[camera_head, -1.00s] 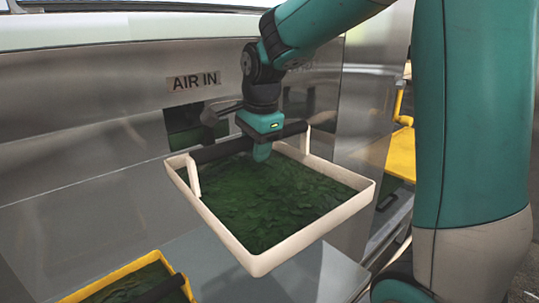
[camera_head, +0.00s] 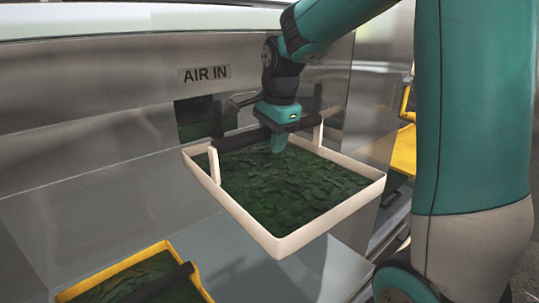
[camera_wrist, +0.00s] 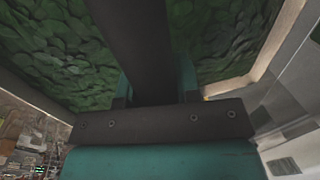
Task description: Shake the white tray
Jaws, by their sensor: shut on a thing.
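The white tray (camera_head: 335,226) is filled with dark green leaf-like pieces and hangs in the air in the head view. A black handle bar (camera_head: 240,141) spans it between two white uprights. My gripper (camera_head: 278,143) is shut on this bar from above, near its middle. In the wrist view the dark bar (camera_wrist: 135,45) runs between the gripper's fingers, with the green pieces (camera_wrist: 55,50) beneath. The fingertips are partly hidden by the bar and the gripper's body. The tray looks roughly level.
A yellow tray (camera_head: 130,263) with green pieces and a dark bar stands at the lower left. A metal machine wall with an "AIR IN" label (camera_head: 206,74) and a dark opening (camera_head: 200,115) is behind the white tray. Another yellow object (camera_head: 403,150) is at the right.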

